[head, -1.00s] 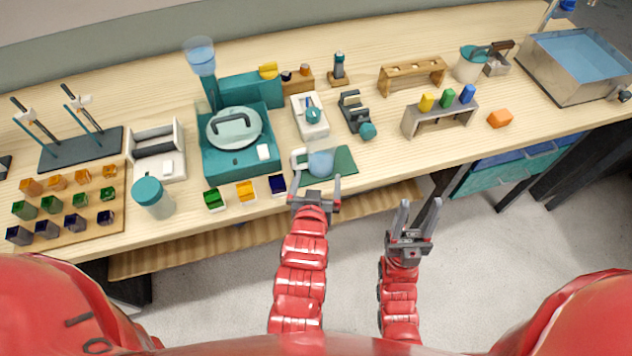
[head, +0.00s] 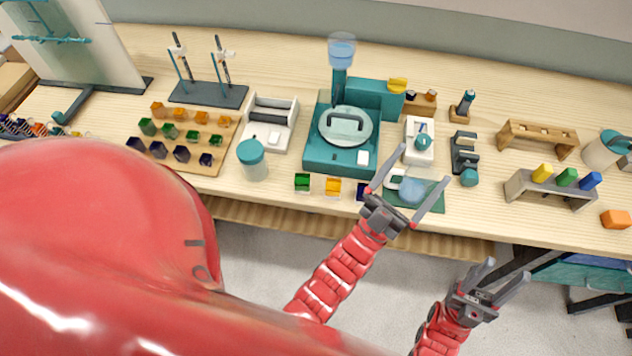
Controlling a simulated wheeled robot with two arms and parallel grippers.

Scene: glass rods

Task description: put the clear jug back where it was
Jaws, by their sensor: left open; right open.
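A clear, bluish rounded vessel (head: 411,190), which looks like the clear jug, is on a dark green mat (head: 433,203) near the table's front edge. A small white part shows at its left; I cannot tell if it is its handle. My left gripper (head: 424,163) is open wide. In the picture its fingers flank the vessel, one left and one right; contact and height cannot be told. My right gripper (head: 509,268) is open and empty, in front of the table over the floor.
A teal machine (head: 325,152) with a round lid and a clear cup (head: 341,50) on its column stands behind left. Small coloured blocks, including a green one (head: 302,182), line the front edge. A grey rack (head: 550,190) stands to the right.

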